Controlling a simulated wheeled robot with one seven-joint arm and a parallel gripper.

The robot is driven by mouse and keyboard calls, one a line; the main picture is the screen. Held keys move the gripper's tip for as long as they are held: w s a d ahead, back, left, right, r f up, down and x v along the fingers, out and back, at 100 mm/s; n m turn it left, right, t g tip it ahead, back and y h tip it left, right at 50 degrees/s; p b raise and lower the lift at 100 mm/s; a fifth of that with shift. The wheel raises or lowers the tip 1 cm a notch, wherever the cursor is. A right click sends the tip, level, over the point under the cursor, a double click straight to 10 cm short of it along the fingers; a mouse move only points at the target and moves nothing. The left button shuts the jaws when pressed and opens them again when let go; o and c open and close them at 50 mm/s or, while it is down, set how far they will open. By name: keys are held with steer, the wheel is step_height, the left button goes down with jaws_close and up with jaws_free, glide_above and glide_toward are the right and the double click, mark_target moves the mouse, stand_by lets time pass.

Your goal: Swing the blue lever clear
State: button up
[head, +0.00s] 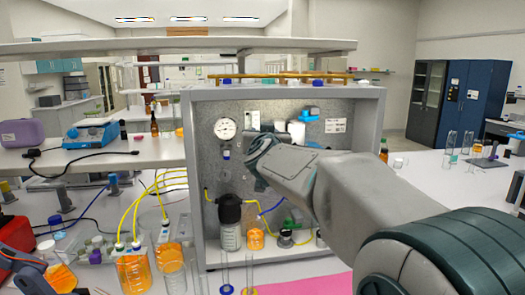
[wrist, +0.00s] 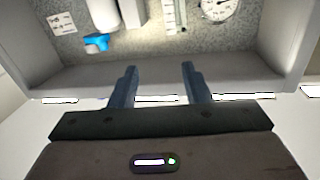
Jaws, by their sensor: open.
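The blue lever (head: 309,115) is at the upper right of the rig's back panel in the head view, beside a white cylinder. It also shows at the upper left of the wrist view (wrist: 96,42). My gripper (wrist: 159,75) is open, with nothing between its two fingers. In the head view my gripper (head: 262,152) is in front of the panel, left of and below the lever and apart from it. My arm hides part of the panel's right side.
A round gauge (head: 225,129) is at the panel's upper left. The grey cabinet walls (head: 367,125) enclose the panel. A dark-capped bottle (head: 230,225), an orange-filled jar (head: 256,238) and yellow tubing stand below. Flasks of orange liquid (head: 134,273) stand outside at left.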

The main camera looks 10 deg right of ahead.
steer(key=shift+s+a+f+n+g+y, duration=0.2)
steer(key=shift+s+a+f+n+y, duration=0.1)
steer(key=shift+s+f+y, duration=0.3)
steer(key=shift+s+a+f+n+g+y, duration=0.2)
steer(key=shift+s+a+f+n+y, duration=0.15)
steer(key=shift+s+f, duration=0.3)
